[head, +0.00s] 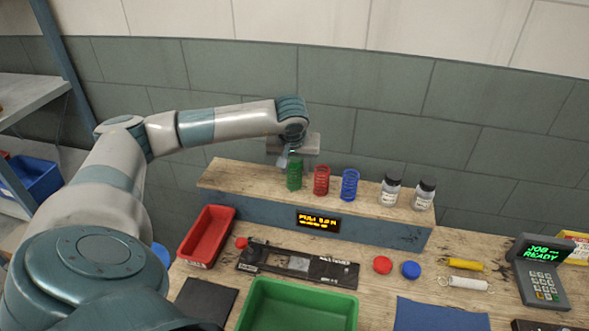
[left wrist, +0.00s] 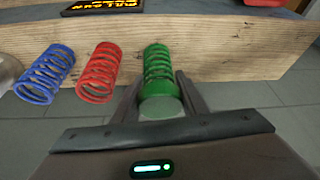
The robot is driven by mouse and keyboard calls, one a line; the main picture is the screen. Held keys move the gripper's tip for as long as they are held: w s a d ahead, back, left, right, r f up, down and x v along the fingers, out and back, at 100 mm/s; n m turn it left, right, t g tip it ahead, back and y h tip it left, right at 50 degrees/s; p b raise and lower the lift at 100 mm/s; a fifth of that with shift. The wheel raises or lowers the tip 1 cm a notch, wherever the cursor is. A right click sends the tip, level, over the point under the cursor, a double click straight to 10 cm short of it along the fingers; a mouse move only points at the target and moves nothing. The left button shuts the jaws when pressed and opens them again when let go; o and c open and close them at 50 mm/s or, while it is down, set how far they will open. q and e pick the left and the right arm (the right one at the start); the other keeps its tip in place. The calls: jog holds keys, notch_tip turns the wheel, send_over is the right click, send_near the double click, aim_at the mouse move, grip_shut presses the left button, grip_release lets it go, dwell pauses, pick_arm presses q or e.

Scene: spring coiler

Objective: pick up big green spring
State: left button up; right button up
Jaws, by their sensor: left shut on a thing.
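The big green spring (head: 294,174) stands upright at the left part of the raised wooden shelf in the head view. My left gripper (head: 291,158) reaches down to it from above and behind. In the left wrist view the green spring (left wrist: 158,75) sits between the two fingers of my left gripper (left wrist: 158,95), which is shut on it. A pale green round end of the spring faces the wrist camera. I cannot tell whether the spring still touches the shelf. My right gripper is not in view.
A red spring (head: 321,181) and a blue spring (head: 349,185) stand to the right on the shelf (head: 240,180), then two jars (head: 390,190). Below are a red bin (head: 207,236), a green tray (head: 298,290), a black fixture (head: 297,264) and a keypad terminal (head: 541,272).

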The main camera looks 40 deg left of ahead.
pick_arm(q)
jog(key=shift+w+r+b, duration=0.1)
jog(key=shift+r+b, duration=0.2)
jog(key=shift+r, duration=0.2)
notch_tip(320, 180, up, 8)
jog(key=b, duration=0.3)
jog(key=shift+r, duration=0.55)
